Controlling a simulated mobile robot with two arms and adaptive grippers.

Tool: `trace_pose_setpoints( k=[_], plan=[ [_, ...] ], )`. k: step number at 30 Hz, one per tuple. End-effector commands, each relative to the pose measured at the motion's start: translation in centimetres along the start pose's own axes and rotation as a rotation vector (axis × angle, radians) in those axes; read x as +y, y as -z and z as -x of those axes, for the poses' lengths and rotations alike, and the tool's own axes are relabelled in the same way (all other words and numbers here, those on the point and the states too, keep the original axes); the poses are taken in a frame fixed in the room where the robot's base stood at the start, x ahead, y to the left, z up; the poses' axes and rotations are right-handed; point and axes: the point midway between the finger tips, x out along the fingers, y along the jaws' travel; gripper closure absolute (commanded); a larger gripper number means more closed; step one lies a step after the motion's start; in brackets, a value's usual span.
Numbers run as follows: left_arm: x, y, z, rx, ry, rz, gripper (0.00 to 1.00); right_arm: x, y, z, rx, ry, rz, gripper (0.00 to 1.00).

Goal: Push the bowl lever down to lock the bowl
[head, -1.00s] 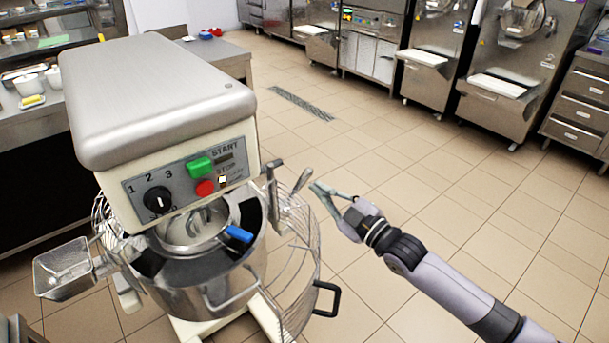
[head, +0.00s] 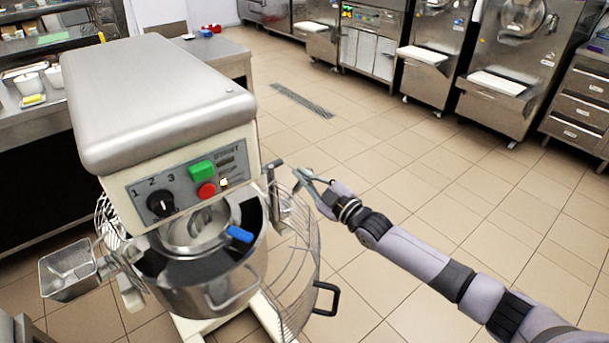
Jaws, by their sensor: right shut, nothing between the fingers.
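The mixer (head: 150,100) stands at left with its steel bowl (head: 205,298) mounted under the head. A metal lever (head: 275,190) stands roughly upright at the right side of the mixer, just right of the bowl. I cannot tell for certain which metal part there is the bowl lever. My right gripper (head: 299,175) is shut and empty, with its fingertips close to the right of this lever. I cannot tell whether they touch it. My left gripper is out of view.
A wire guard (head: 300,262) and a black handle (head: 326,299) lie below my right gripper. The control panel has a green button (head: 201,170) and a red button (head: 207,190). Tiled floor is clear at right. Steel machines (head: 435,55) line the back.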

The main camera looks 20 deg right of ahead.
Motion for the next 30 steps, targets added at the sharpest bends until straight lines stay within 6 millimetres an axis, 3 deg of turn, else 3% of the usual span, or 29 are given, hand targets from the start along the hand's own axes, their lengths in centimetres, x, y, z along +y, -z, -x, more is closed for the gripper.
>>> trace_pose_setpoints(
  k=[30],
  plan=[
    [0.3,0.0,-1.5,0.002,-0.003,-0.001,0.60,0.3,-1.4,0.2,-0.001,-0.021,-0.137,1.00]
  ],
)
